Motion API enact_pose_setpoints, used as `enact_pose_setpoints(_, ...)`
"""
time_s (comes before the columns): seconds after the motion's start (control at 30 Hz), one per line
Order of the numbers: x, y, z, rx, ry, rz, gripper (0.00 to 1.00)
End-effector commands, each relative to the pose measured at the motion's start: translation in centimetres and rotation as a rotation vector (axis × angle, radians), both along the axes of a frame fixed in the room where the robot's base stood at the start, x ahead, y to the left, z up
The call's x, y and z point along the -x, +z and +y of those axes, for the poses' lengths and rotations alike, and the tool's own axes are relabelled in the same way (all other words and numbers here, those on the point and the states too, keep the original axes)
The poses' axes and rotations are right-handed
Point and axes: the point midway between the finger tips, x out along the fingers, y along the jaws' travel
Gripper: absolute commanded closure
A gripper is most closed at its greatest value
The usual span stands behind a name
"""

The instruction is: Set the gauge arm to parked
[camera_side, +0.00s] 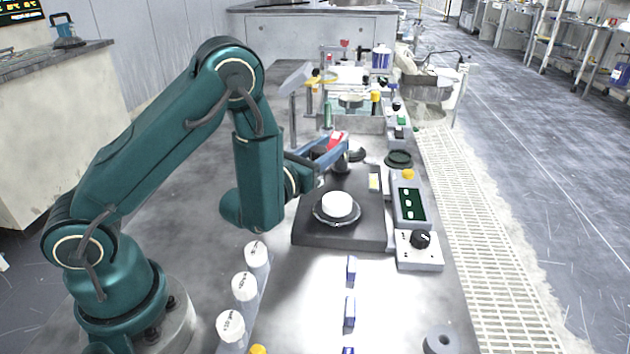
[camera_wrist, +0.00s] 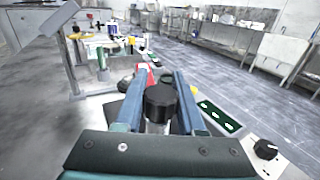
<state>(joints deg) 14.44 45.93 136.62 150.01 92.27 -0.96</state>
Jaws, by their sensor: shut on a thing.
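My gripper (camera_side: 334,152) reaches over the back of the dark polishing block. In the wrist view its two blue fingers (camera_wrist: 160,88) stand on either side of a black cylindrical knob (camera_wrist: 160,103) on a pale stem, and they are shut on it. The knob appears to be the handle of the gauge arm; the rest of that arm is hidden behind my gripper. A red part (camera_side: 337,140) shows just beyond the fingers, and also in the wrist view (camera_wrist: 151,79). I cannot tell which position the gauge arm is in.
A white puck (camera_side: 337,205) sits on the round platen of the dark block (camera_side: 310,233). A green button panel (camera_side: 410,202) and a black dial (camera_side: 420,239) stand at its right. Several white-capped containers (camera_side: 244,287) stand front left. A tilted grey panel on a post (camera_side: 295,79) stands behind.

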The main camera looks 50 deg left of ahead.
Motion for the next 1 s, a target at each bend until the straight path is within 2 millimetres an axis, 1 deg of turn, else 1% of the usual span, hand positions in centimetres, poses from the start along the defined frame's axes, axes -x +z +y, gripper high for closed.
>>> enact_pose_setpoints(0.37,0.15,0.13,0.07,0.006,-0.011,-0.006,1.00)
enact_pose_setpoints(0.4,0.14,0.12,0.06,0.006,-0.011,-0.005,0.46)
enact_pose_setpoints(0.43,0.14,0.11,0.05,0.006,-0.011,-0.005,0.35)
enact_pose_setpoints(0.47,0.14,0.10,0.05,0.006,-0.011,-0.004,0.31)
enact_pose_setpoints(0.83,0.01,0.07,-0.08,0.003,-0.006,-0.004,0.31)
enact_pose_setpoints(1.0,-0.48,0.19,-0.55,-0.003,0.041,-0.009,0.31)
